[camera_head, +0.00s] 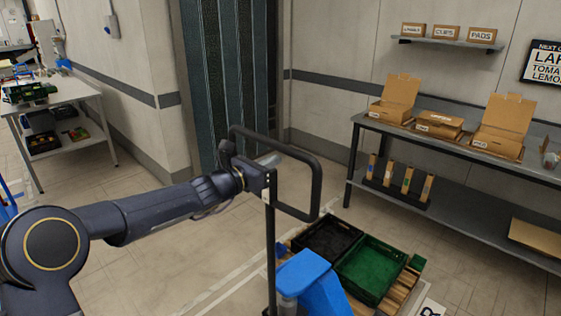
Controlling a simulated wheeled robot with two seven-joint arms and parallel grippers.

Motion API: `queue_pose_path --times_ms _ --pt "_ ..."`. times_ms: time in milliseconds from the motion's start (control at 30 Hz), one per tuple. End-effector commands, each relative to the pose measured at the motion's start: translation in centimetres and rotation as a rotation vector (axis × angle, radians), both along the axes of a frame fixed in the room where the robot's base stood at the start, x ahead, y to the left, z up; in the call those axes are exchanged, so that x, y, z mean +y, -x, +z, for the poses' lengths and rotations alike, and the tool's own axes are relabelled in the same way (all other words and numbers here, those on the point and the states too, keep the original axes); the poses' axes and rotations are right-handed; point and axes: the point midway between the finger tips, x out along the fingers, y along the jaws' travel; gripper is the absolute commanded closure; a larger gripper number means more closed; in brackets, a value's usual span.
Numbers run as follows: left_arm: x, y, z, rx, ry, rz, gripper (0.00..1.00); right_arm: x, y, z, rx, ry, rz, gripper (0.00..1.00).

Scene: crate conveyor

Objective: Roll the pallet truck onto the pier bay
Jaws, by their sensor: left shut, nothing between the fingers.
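The pallet truck has a blue body (318,288) at the bottom centre and a dark upright tiller with a black loop handle (318,185). Its forks are hidden. A wooden pallet (400,293) with a black crate (305,243) and a green crate (345,285) sits just beyond the blue body. My left arm reaches in from the left, and my left gripper (268,160) is at the loop handle, shut with nothing held. Whether it touches the handle I cannot tell. My right gripper is not in view. I cannot make out the pier bay for certain.
A long bench (459,148) with open cardboard boxes stands along the right wall. A white table (62,97) with crates stands at the far left. A wall corner (140,85) and dark strip curtain (228,75) are behind. Pale lines mark the floor left of the truck.

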Motion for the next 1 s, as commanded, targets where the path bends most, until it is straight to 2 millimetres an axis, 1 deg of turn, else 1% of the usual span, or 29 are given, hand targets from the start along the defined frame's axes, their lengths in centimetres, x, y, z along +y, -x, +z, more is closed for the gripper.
queue_pose_path --times_ms 33,133,500,600,1000 --pt "0.4 0.4 -0.2 -0.001 -0.001 0.001 1.0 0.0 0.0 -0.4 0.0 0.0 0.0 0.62" --pt "1.0 1.2 -0.2 0.001 -0.001 0.001 1.0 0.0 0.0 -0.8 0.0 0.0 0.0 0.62" --pt "3.5 4.0 -0.2 0.002 -0.001 0.002 1.0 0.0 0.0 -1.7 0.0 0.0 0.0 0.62" --pt "3.9 4.6 -0.2 0.002 -0.001 0.001 1.0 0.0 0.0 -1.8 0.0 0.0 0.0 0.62" --pt "4.1 5.1 0.0 -0.005 -0.012 -0.004 1.0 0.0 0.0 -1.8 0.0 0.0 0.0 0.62"
